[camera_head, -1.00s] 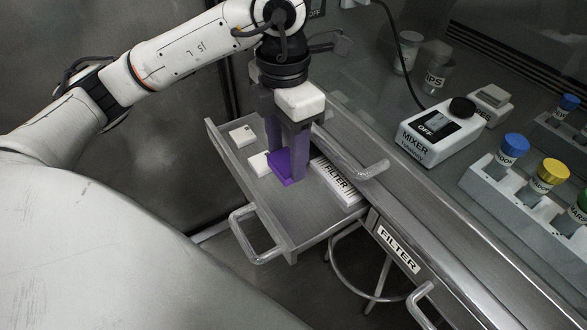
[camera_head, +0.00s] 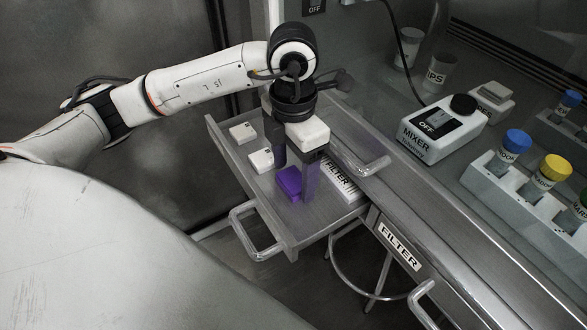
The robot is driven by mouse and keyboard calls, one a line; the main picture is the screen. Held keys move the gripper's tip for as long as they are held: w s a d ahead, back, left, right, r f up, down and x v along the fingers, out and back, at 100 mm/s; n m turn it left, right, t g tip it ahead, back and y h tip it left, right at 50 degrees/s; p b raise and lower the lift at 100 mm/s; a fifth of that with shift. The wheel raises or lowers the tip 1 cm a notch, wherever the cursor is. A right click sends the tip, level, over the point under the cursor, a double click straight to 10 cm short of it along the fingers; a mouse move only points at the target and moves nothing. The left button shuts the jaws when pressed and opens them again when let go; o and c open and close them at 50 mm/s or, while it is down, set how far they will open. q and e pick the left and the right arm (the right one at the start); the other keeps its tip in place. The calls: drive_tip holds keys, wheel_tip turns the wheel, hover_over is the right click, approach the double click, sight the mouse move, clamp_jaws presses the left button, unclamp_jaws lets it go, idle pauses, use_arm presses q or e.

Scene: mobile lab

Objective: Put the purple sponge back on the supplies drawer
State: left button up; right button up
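The purple sponge (camera_head: 289,183) is in the open drawer (camera_head: 262,196), at the front right part of its floor. It appears to rest on the drawer floor, beside a filter box. My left gripper (camera_head: 296,180) points down over the drawer, with its two grey fingers spread. One finger is behind and left of the sponge, the other at its right. The fingers look open, and I cannot tell whether the right one touches the sponge. My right gripper is not in view.
Two white boxes (camera_head: 243,132) (camera_head: 261,160) lie at the drawer's left side, and the white filter box (camera_head: 340,178) at its right. A mixer (camera_head: 431,128) and a rack of capped bottles (camera_head: 525,180) stand on the counter. A stool (camera_head: 362,262) is below.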

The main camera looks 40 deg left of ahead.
sight(293, 179)
use_arm(q)
wheel_tip(293, 179, up, 12)
drive_tip(key=p, duration=0.2)
idle(0.5)
